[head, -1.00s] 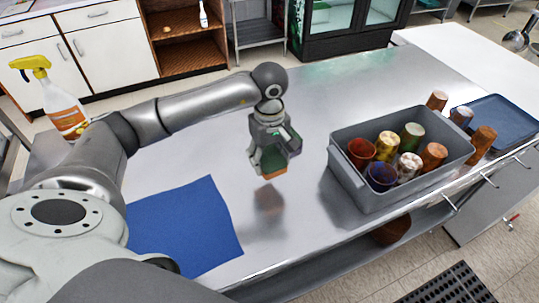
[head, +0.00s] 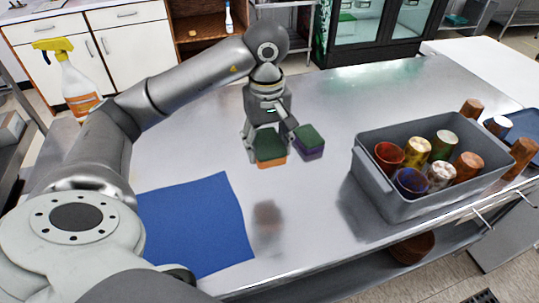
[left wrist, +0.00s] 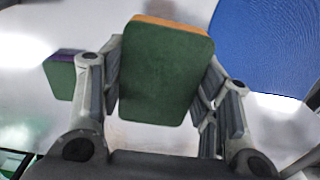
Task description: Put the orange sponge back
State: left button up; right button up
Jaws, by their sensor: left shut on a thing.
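The orange sponge (head: 270,161) has a dark green top and an orange body. My left gripper (head: 269,142) is shut on it, one finger on each side. The left wrist view shows the green face of the orange sponge (left wrist: 164,75) between the fingers of my left gripper (left wrist: 163,100). A purple sponge (head: 309,150) with a green top sits just right of it in the head view; it also shows beyond a finger in the left wrist view (left wrist: 62,78). I cannot tell whether the orange sponge touches the counter. My right gripper is not in view.
A blue cloth (head: 200,225) lies on the steel counter (head: 340,100) at front left. A grey bin (head: 410,205) of several cups stands at the right, by a blue tray (head: 524,124). A spray bottle (head: 78,90) stands far left. The counter behind the sponges is clear.

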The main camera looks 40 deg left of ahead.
pick_arm(q)
jog(key=shift+w+a, duration=0.15)
jog(key=shift+a, duration=0.1)
jog(key=w+a+f, duration=0.2)
jog(key=w+f, duration=0.1)
jog(key=w+a+f+p, duration=0.1)
jog(key=w+a+f, duration=0.2)
jog(key=w+a+f+p, duration=0.1)
jog(key=w+a+f, duration=0.1)
jog(key=w, duration=0.2)
jog(key=shift+w+a+f, duration=0.1)
jog(key=shift+a+f, duration=0.05)
jog(key=shift+f, duration=0.25)
jog(key=shift+w+a+f, duration=0.25)
jog(key=shift+w+f, duration=0.05)
jog(key=shift+f, duration=0.15)
notch_tip(320, 180, down, 3)
jog(key=shift+r+p, duration=0.1)
jog(key=shift+p, duration=0.8)
jog(key=shift+f, duration=0.25)
